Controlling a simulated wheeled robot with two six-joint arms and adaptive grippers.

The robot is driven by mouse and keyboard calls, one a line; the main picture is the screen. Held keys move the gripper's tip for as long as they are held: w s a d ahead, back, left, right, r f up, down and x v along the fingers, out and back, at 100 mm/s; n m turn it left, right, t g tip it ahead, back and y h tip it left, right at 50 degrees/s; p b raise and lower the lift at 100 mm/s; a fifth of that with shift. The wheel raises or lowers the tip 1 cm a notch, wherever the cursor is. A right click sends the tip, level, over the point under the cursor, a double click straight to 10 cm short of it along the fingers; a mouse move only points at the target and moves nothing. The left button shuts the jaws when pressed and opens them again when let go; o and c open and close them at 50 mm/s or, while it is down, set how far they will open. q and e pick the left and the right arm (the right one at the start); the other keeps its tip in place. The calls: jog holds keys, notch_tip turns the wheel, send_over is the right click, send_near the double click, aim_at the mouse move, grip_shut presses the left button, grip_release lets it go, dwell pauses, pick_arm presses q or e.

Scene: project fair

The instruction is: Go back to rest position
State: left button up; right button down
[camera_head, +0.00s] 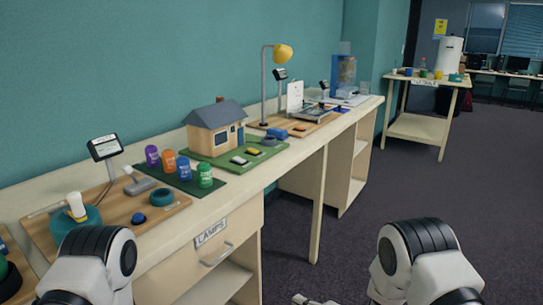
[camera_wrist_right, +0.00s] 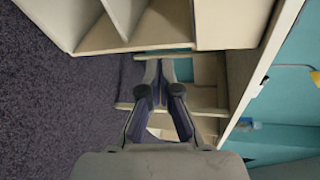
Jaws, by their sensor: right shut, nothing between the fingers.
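My right gripper (camera_head: 312,300) shows only as a small grey tip at the bottom edge of the head view, over the dark carpet and right of the bench. In the right wrist view my right gripper (camera_wrist_right: 159,66) is shut and empty, its two fingers meeting in front of the bench's open shelves. My white and black right arm rises at the lower right of the head view. My left arm shows at the lower left, in front of the bench; its gripper is out of view.
The long wooden bench (camera_head: 276,178) runs along the teal wall, carrying a model house (camera_head: 215,126), colored cups, a yellow lamp (camera_head: 283,53) and display boards. Its drawer (camera_head: 212,240) is labelled LAMPS. A small table (camera_head: 416,128) stands behind right. Dark carpet (camera_head: 400,190) is clear.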

jog(key=s+d+f+g+h, duration=0.3)
jog(key=s+d+f+h, duration=0.2)
jog(key=s+d+f, duration=0.5)
jog(key=s+d+f+n+g+h, duration=0.1)
jog(key=s+d+n+g+h, duration=0.15)
jog(key=s, duration=0.65)
jog(key=s+d+f+n+g+h, duration=0.1)
jog(key=s+d+f+n+g, duration=0.15)
jog(key=s, duration=0.75)
jog(key=s+d+r+n+g+h, duration=0.1)
jog(key=s+d+n+g+h, duration=0.15)
jog(key=s+n, duration=0.4)
notch_tip(320, 180, up, 15)
jog(key=s+p, duration=0.1)
jog(key=p, duration=1.3)
jog(key=shift+s+g+y+p, duration=0.3)
jog(key=shift+s+g+y, duration=0.05)
jog(key=shift+y, duration=0.05)
jog(key=shift+m, duration=0.25)
